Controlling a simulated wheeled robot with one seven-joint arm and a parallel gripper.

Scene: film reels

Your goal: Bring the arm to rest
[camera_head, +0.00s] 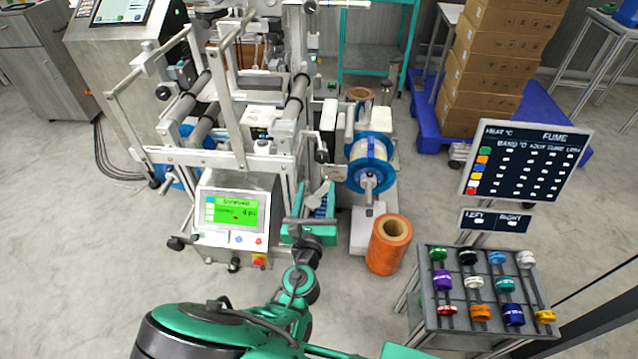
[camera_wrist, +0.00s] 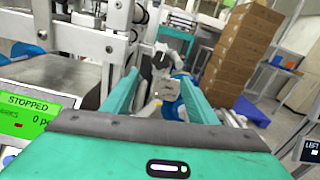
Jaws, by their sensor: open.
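My gripper (camera_head: 314,200) is teal and sits at the front of the machine, just right of its green-screened panel. In the wrist view, its two teal fingers (camera_wrist: 160,88) stand wide apart. Between them a pale grey machine part and some blue show; I cannot tell how near these are. I see nothing clamped in the jaws. My arm reaches up to the machine from the bottom of the head view.
The machine's panel (camera_head: 234,211) reads "STOPPED" in the wrist view. A blue-flanged reel (camera_head: 369,163) is mounted right of my gripper. An orange roll (camera_head: 388,245) stands on the floor. A rack (camera_head: 478,327) of coloured spools is at right. Stacked boxes (camera_head: 498,70) stand behind. Floor at left is clear.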

